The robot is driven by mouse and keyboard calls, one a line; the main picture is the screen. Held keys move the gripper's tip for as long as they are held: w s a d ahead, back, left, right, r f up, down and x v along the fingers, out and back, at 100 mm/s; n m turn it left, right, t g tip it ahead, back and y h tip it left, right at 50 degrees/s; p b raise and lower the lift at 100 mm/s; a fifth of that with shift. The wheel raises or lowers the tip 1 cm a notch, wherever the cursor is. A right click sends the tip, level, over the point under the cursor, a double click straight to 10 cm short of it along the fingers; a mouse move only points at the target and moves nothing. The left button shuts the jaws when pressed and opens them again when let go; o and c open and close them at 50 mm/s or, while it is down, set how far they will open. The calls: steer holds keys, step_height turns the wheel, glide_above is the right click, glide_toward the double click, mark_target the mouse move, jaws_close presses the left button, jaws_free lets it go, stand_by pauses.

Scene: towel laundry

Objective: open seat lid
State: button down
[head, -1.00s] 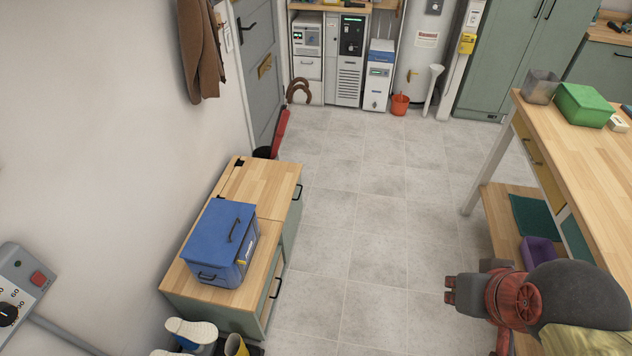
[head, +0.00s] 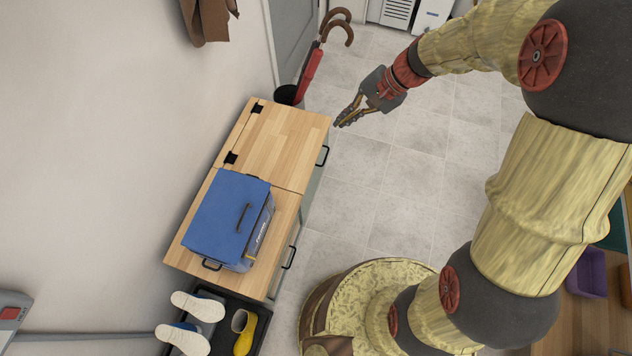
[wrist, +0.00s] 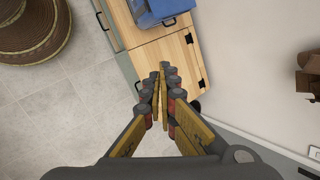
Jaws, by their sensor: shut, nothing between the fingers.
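The wooden bench has a hinged seat lid (head: 273,146) at its far end, lying flat and shut. Two black hinges (head: 231,157) sit on its wall side, and a black handle (head: 322,155) is on the bench's front below its free edge. The lid also shows in the wrist view (wrist: 175,65). My gripper (head: 339,124) is shut and empty, just right of the lid's far front corner in the head view. In the wrist view the fingertips (wrist: 160,68) overlap the lid. I cannot tell whether they touch it.
A blue box (head: 228,217) with a handle stands on the fixed part of the bench, beside the lid. Umbrellas in a black stand (head: 289,95) are just beyond the bench. Shoes and yellow boots (head: 243,331) sit on a dark tray. The floor in front is clear.

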steer(key=w+a+f+m+y, duration=0.1)
steer(key=w+f+m, duration=0.3)
steer(key=f, duration=0.8)
steer(key=w+f+m+y, duration=0.25)
steer(key=w+f, duration=0.25)
steer(key=f, duration=0.7)
steer(key=s+d+f+m+t, duration=0.15)
steer(key=f+m, duration=0.25)
steer(key=f, duration=0.8)
steer(key=s+a+f+m+t, duration=0.1)
steer(key=s+f+m, duration=0.25)
steer(key=f, duration=0.95)
steer(key=b+x, duration=0.3)
steer(key=x, duration=0.7)
steer(key=shift+m+h, duration=0.25)
steer(key=shift+m, duration=0.15)
steer(key=shift+w+d+r, duration=0.1)
steer(key=shift+d+r, duration=0.1)
steer(key=shift+r, duration=0.9)
steer(key=shift+d+r, duration=0.2)
steer(key=shift+r, duration=0.9)
